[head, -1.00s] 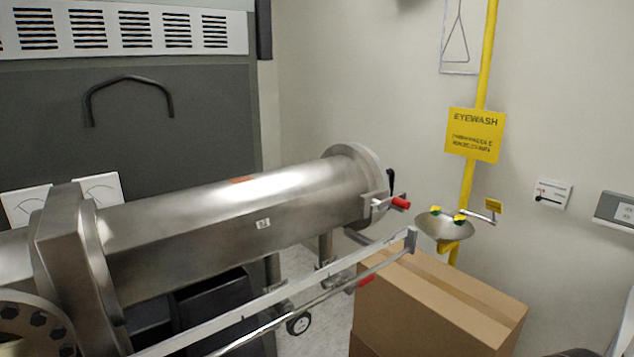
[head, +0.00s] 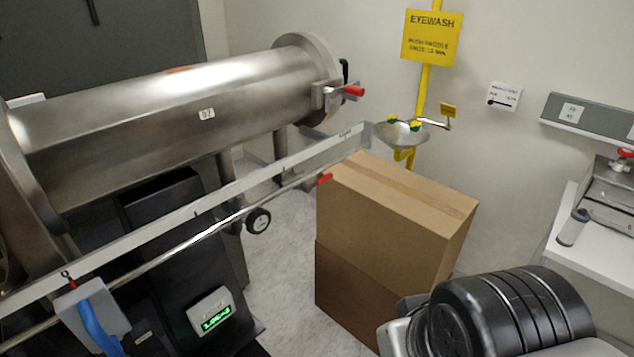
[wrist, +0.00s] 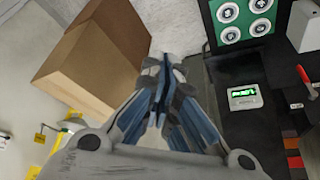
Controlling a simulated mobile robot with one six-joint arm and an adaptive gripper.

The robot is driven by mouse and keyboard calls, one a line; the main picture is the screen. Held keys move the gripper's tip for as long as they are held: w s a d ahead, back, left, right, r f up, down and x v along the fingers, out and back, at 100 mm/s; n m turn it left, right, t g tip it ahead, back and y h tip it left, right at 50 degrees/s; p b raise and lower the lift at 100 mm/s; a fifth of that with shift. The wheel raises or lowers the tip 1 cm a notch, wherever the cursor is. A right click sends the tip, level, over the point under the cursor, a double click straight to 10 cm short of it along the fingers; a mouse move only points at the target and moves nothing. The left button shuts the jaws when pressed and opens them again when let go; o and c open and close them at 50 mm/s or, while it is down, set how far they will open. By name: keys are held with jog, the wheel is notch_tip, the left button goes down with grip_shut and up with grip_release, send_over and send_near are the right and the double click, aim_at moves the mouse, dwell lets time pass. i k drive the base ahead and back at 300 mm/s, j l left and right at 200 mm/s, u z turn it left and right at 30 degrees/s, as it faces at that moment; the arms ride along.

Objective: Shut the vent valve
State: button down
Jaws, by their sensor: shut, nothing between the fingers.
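No label reading "vent valve" is legible, so I cannot tell which red-handled part it is. A red handle (head: 353,91) sticks out from a bracket on the end flange of the steel chamber (head: 180,105). A smaller red tip (head: 325,179) is at the end of the thin rod below the chamber. A red lever (wrist: 305,78) shows at the right edge of the wrist view. My gripper (wrist: 166,62) is shut and empty in the wrist view, above the floor between the cardboard boxes and a dark cabinet.
Stacked cardboard boxes (head: 395,210) stand below the eyewash bowl (head: 400,133). A long rail (head: 240,187) runs in front of the chamber. A black unit with a green display (head: 211,311) stands beneath. A white bench (head: 590,235) is at right.

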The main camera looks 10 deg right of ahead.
aim_at(304, 186)
jog(key=i+l, duration=0.2)
jog(key=l, duration=0.2)
jog(key=i+l+u, duration=0.1)
jog(key=l, duration=0.25)
jog(key=i+l, duration=0.25)
jog(key=l, duration=0.15)
jog(key=i+l+u, duration=0.1)
jog(key=l, duration=0.3)
jog(key=i, duration=0.1)
